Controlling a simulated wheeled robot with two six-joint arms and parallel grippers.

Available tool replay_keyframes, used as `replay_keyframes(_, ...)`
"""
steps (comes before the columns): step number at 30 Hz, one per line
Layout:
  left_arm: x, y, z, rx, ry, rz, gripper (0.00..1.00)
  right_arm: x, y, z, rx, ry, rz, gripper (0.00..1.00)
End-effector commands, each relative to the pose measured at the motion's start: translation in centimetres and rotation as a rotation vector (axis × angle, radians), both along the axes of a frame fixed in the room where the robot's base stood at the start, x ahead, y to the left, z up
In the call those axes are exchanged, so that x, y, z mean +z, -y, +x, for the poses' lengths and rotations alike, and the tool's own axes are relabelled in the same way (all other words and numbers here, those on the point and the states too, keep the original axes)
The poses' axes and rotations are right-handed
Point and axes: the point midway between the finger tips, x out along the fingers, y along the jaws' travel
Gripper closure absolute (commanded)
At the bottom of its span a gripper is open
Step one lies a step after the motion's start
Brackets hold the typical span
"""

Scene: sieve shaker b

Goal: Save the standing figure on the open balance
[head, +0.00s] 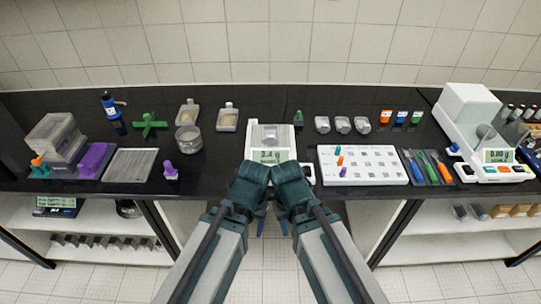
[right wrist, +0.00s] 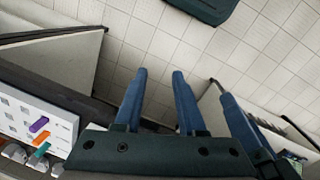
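The open balance (head: 268,157) is a white unit at the middle of the bench's front. A grey metal pan or dish (head: 268,135) is on top, and its lit green display shows a figure too small to read surely. My two wrists cover its lower front, so any buttons there are hidden. My right gripper (head: 284,218) is just in front of the bench edge; its two blue fingers (right wrist: 158,95) are apart and empty in the right wrist view. My left gripper (head: 262,220) is beside it, mostly hidden; one blue finger (right wrist: 240,122) shows in the right wrist view.
Right of the balance lies a white board (head: 362,166) with coloured pegs. A glass jar (head: 188,139), purple piece (head: 170,171) and grey plate (head: 130,165) are left. Dark bench shows between them.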

Motion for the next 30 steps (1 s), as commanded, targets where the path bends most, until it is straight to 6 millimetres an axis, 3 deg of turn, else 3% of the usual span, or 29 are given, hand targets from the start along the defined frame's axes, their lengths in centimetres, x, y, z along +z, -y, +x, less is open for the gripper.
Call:
replay_keyframes(7, 0.00, 0.00, 0.00, 0.000, 0.000, 0.000, 0.38, 0.00, 0.00, 0.00, 0.000, 0.000, 0.000, 0.61)
replay_keyframes(14, 0.00, 0.00, 0.00, 0.000, 0.000, 0.000, 0.38, 0.00, 0.00, 0.00, 0.000, 0.000, 0.000, 1.00)
replay_keyframes(30, 0.00, 0.00, 0.00, 0.000, 0.000, 0.000, 0.38, 0.00, 0.00, 0.00, 0.000, 0.000, 0.000, 1.00)
